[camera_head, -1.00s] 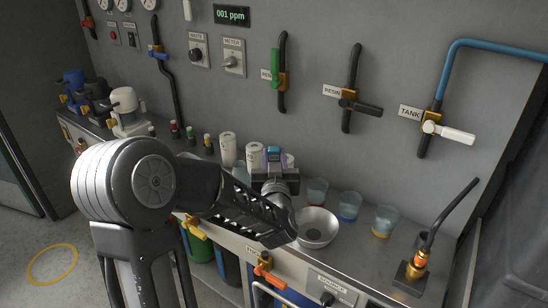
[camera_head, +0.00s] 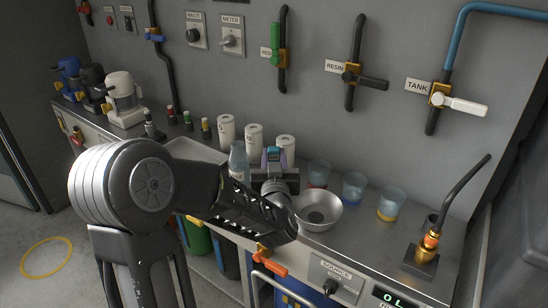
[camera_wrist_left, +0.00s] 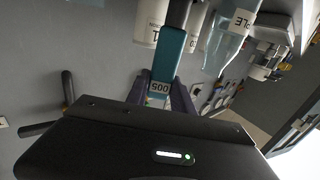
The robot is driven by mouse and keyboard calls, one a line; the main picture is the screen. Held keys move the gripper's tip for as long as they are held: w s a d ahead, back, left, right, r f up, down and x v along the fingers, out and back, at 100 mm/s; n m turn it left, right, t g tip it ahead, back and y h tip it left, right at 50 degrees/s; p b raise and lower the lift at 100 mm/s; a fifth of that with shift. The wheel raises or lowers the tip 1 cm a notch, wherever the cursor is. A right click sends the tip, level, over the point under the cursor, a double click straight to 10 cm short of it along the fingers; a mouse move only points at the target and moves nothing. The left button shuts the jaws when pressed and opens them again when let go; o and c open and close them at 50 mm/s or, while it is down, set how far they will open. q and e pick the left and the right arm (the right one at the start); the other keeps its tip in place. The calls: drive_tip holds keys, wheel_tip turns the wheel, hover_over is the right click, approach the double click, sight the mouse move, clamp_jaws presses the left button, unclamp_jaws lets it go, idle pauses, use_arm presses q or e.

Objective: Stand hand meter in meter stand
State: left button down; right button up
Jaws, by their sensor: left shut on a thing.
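My left gripper (camera_head: 273,160) is shut on the teal hand meter (camera_head: 273,152), above the counter behind the metal bowl. In the left wrist view the meter (camera_wrist_left: 170,55) stands out between the purple-grey fingers, with a small printed label. My right gripper is not in view.
The metal bowl (camera_head: 318,210) and several tinted cups (camera_head: 354,187) stand right of the gripper. A clear bottle (camera_head: 238,162) and white canisters (camera_head: 254,138) stand close to its left and behind. Counter between cups and fitting is clear.

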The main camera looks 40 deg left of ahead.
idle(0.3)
use_arm(q)
drive_tip(key=c, duration=1)
unclamp_jaws()
drive_tip(key=shift+s+d, duration=0.1)
drive_tip(key=v, duration=0.4)
drive_tip(key=shift+s+d, duration=0.15)
drive_tip(key=shift+d, duration=0.05)
drive_tip(key=shift+b+v, duration=1.55)
drive_tip(key=shift+b, duration=1.25)
drive_tip(key=shift+s+f, duration=0.1)
